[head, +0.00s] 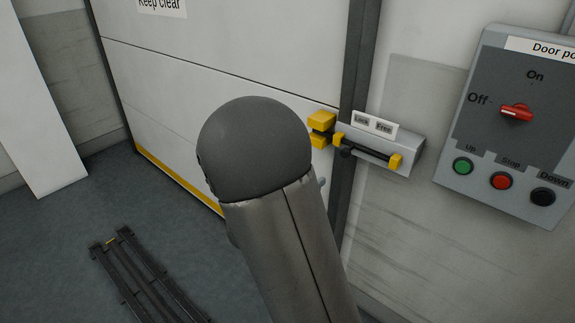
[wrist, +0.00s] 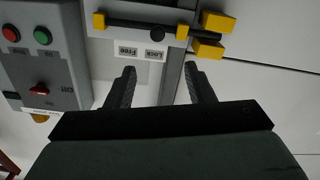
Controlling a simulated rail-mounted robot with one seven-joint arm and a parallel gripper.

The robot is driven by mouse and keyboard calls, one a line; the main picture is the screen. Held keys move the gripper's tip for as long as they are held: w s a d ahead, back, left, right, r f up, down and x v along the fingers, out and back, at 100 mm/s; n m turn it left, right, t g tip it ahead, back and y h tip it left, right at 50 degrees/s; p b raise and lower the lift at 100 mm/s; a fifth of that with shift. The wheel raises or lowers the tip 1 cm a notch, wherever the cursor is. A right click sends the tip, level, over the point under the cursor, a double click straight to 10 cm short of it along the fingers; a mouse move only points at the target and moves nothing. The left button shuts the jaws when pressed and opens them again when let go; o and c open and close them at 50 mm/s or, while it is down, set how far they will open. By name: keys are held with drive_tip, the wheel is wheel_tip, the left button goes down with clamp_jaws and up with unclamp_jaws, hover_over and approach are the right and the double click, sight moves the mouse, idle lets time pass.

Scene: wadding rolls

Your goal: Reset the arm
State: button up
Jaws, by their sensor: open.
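My gripper (wrist: 160,68) is open, its two dark fingers spread apart in the wrist view with nothing between them. The fingers point toward the wall area by a door bolt, which shows upside down there. In the head view my grey arm rises in the middle, and the gripper is hidden from sight. The bolt (head: 368,151) has a black bar with yellow parts, on a grey plate beside the door. Lock and Free labels sit above it. The fingers appear in front of the label plate (wrist: 141,53); whether they touch anything cannot be told.
A control box (head: 508,130) at right has a red switch (head: 515,112) lying roughly horizontal, with green, red and black buttons below. A white panelled door (head: 240,50) with a yellow bottom edge stands behind my arm. A dark rail (head: 135,270) lies on the open grey floor.

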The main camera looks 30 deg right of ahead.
drive_tip(key=w+a+f+n+t+y, duration=0.1)
drive_tip(key=a+n+y, duration=0.2)
drive_tip(key=a+y, duration=0.45)
drive_tip(key=w+a+f+n+t+y, duration=0.1)
drive_tip(key=a+f+n+t+y, duration=0.15)
drive_tip(key=a+y, duration=0.5)
drive_tip(key=s+a+n+g+y, duration=0.1)
drive_tip(key=s+n+g, duration=0.4)
drive_tip(key=s, duration=1.9)
drive_tip(key=a+g, duration=0.1)
drive_tip(key=g, duration=0.4)
drive_tip(key=shift+a+y+p, duration=0.3)
drive_tip(key=shift+p, duration=0.05)
drive_tip(key=shift+r+n+g, duration=0.1)
drive_tip(key=shift+n+g, duration=0.15)
